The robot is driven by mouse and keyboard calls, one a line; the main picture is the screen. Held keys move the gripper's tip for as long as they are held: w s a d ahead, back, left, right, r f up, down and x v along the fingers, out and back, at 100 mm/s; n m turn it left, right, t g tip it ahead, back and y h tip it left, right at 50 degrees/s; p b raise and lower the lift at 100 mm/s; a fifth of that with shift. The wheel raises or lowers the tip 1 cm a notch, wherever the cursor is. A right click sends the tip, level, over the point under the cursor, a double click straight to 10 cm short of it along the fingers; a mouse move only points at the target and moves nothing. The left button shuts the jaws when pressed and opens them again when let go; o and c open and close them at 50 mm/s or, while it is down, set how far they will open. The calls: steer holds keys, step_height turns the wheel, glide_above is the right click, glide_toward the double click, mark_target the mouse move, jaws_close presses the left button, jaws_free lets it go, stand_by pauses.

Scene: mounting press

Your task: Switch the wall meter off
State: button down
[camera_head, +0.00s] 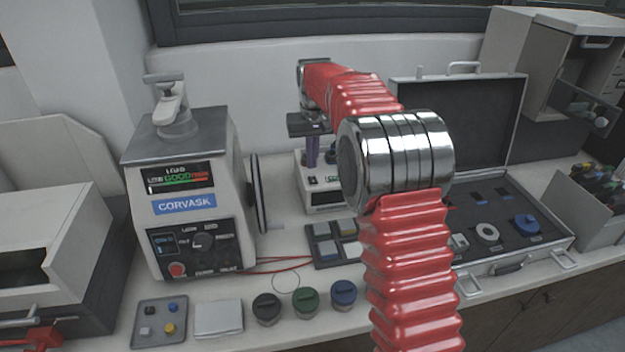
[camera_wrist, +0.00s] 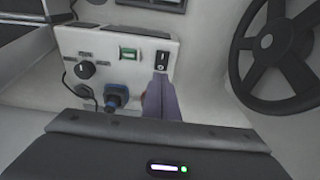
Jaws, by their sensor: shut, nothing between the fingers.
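The wall meter (camera_wrist: 112,44) is a pale box with a small green display, a black knob and a blue plug. Its black rocker switch (camera_wrist: 162,60) sits at the right of the panel. My gripper (camera_wrist: 160,76) has its purple fingers shut and empty, with the tips just below the switch in the wrist view; I cannot tell whether they touch it. In the head view the meter (camera_head: 328,197) stands behind my red arm, partly hidden, with my gripper (camera_head: 312,163) over its upper left part. The switch's position is too small to read.
A CORVASK press (camera_head: 183,205) with a black handwheel (camera_wrist: 282,50) stands beside the meter. An open case (camera_head: 520,262) lies at the right. Three round knobs or caps (camera_head: 305,302), a grey tray (camera_head: 160,322) and red wires are on the bench.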

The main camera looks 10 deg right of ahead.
mark_target(311, 176)
steer(key=shift+r, duration=1.9)
steer(key=f, duration=0.3)
steer(key=shift+s+f, duration=0.2)
steer(key=shift+s, duration=0.2)
steer(key=s+r+t, duration=0.2)
steer(key=s, duration=1.8)
steer(key=s+r+t, duration=0.1)
steer(key=s+r, duration=0.2)
steer(key=s, duration=1.8)
steer(key=shift+s+t, duration=0.15)
steer(key=shift+t, duration=0.25)
